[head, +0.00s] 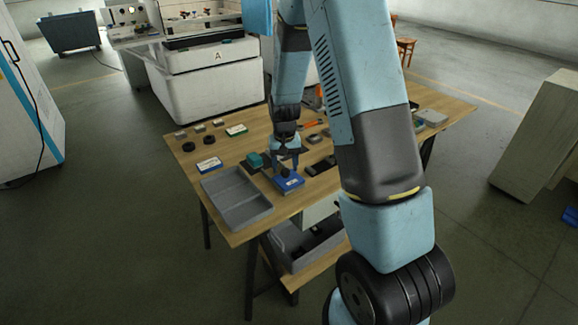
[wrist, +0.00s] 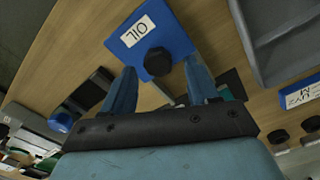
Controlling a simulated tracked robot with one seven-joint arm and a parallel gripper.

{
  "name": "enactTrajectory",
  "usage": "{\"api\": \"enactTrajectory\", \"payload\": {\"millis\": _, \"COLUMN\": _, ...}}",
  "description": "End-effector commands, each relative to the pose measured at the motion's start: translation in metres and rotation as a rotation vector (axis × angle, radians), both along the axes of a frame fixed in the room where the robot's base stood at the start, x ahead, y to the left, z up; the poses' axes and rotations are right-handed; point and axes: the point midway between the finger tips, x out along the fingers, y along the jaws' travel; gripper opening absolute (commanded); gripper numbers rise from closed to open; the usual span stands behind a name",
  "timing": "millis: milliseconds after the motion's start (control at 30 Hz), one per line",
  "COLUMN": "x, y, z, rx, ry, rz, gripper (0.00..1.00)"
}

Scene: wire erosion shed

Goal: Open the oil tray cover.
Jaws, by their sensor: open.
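The oil tray cover (wrist: 169,33) is blue, with a white label reading OIL and a dark round knob (wrist: 157,61). In the head view the blue cover (head: 291,183) lies near the front of the wooden table, right of a grey tray. My gripper (wrist: 160,82) is open, and its two fingers reach toward the near edge of the cover, one on each side of the knob. In the head view my gripper (head: 285,160) is just above the cover. I cannot tell whether the fingers touch anything. Whatever is under the cover is hidden.
The grey divided tray (head: 243,222) stands left on the wooden table (head: 187,160). A green block (head: 255,160), a blue labelled box (head: 209,165) and dark round parts (head: 181,135) lie around. A grey bin (head: 298,262) sits on the lower shelf.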

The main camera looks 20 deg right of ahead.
Motion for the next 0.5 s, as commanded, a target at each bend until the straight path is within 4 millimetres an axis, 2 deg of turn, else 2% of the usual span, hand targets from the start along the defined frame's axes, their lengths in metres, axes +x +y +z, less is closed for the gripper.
{"api": "enactTrajectory", "payload": {"millis": 133, "x": -0.0001, "y": -0.0001, "z": -0.008, "rx": 0.0, "ry": 0.0, "rz": 0.0, "gripper": 0.59}}
{"api": "enactTrajectory", "payload": {"millis": 433, "x": 0.0, "y": -0.0003, "z": -0.0092, "rx": 0.0, "ry": -0.001, "rz": 0.0, "gripper": 0.59}}
{"api": "enactTrajectory", "payload": {"millis": 500, "x": 0.0, "y": -0.0003, "z": -0.0092, "rx": 0.0, "ry": -0.001, "rz": -0.001, "gripper": 0.52}}
